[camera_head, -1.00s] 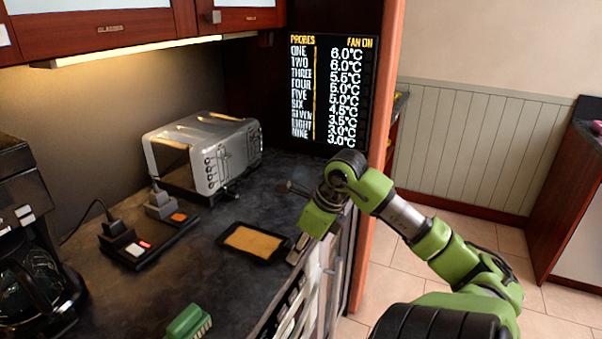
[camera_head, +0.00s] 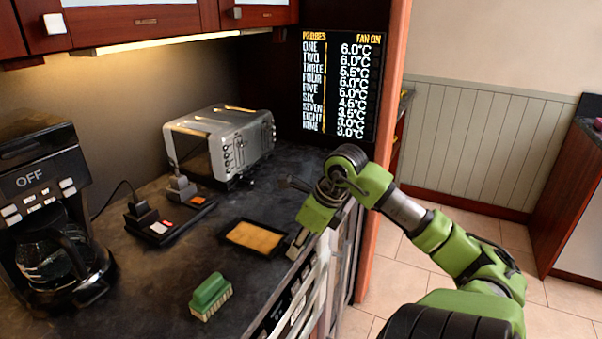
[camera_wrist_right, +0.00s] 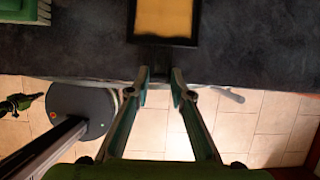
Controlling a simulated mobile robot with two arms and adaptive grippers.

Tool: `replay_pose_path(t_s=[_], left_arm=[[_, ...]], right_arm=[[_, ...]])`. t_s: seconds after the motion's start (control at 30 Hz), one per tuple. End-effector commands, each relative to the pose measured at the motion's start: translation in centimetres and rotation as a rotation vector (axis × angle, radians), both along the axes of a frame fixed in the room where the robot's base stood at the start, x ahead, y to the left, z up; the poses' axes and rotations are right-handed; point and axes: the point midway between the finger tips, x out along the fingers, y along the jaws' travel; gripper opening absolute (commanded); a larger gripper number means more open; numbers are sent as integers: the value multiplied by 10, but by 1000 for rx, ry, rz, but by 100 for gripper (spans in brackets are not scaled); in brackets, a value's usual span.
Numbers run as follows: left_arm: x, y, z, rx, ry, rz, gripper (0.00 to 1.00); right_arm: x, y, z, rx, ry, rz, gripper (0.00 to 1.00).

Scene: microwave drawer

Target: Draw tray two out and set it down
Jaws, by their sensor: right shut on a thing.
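The tray (camera_head: 255,238) is small, dark-rimmed and rectangular, with a tan-orange inside. It lies on the dark worktop near the front edge; I see no number on it. My right gripper (camera_head: 299,241) is at its right end. In the right wrist view the tray (camera_wrist_right: 165,20) is at the top, and my right gripper (camera_wrist_right: 160,72) is shut on a short dark tab at its near side. A small green and black part (camera_wrist_right: 22,103) at the left of that view looks like my left arm's end; its jaws are too small to make out.
A green brush (camera_head: 210,296) lies in front of the tray. A power strip (camera_head: 172,218) is to the left, a toaster (camera_head: 222,145) behind, and a coffee maker (camera_head: 50,220) at far left. A probe display (camera_head: 341,85) stands at the back. The worktop is clear between brush and strip.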

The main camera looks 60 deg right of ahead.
Motion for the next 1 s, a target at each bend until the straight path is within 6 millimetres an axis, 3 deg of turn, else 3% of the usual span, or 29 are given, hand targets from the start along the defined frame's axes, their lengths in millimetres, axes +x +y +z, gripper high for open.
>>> replay_pose_path(t_s=[0.4, 0.43, 0.5, 0.83, 1.0], left_arm=[[0, 3, -1, 4, 0, -1, 0], [0, 3, -1, 3, 0, -1, 0], [0, 3, -1, 3, 0, -1, 0], [-1, 0, -1, 0, 0, 1, 0], [-1, 0, -1, 0, 0, 1, 0]], right_arm=[[2, 0, 1, 0, -1, 1, 0], [2, 0, 1, 0, -1, 1, 26], [2, 0, 1, 0, -1, 1, 40], [2, 0, 1, 0, 0, 1, 40], [-3, 0, 15, 0, -2, 2, 40]])
